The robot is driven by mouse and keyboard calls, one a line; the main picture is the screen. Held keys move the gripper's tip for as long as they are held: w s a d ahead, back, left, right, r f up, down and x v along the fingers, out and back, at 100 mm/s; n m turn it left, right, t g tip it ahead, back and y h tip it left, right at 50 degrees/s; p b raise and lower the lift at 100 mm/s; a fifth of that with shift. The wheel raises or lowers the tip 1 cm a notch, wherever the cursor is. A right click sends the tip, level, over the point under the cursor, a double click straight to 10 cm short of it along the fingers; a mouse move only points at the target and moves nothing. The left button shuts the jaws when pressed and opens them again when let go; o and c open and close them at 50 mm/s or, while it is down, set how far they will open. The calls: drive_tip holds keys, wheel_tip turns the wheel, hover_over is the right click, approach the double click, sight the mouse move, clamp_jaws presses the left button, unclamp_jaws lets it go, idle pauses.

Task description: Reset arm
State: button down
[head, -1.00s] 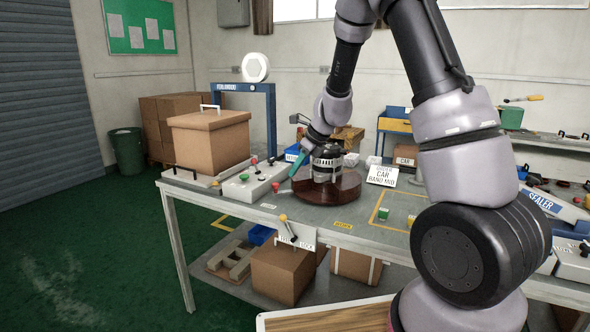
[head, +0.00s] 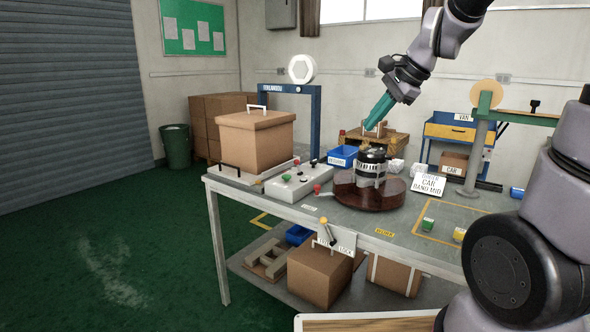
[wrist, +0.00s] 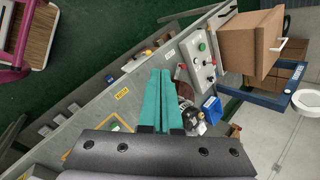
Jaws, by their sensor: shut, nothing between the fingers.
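My gripper (head: 378,112) shows teal fingers held together in the air above and behind the alternator, apart from it. In the wrist view my gripper (wrist: 161,72) points out over the workbench with nothing between its fingers. The black and silver alternator (head: 371,167) stands on a round dark red turntable (head: 358,198) on the bench. In the wrist view the alternator (wrist: 190,115) is partly hidden behind the fingers.
A blue frame (head: 316,115) stands behind the box. A post with an arm (head: 474,155) stands at the right. Green floor (head: 120,250) is clear at left.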

drive_tip(key=s+d+r+n+t+h, duration=0.1)
drive_tip(key=s+d+r+n, duration=0.1)
drive_tip(key=s, duration=0.5)
drive_tip(key=s+d+r+n+t+h, duration=0.1)
drive_tip(key=s+d+r+n+h, duration=0.1)
drive_tip(key=s+d+n, duration=0.2)
drive_tip(key=s+n, duration=0.3)
drive_tip(key=s, duration=0.1)
drive_tip(key=shift+r+n, duration=0.3)
drive_tip(key=shift+r, duration=0.05)
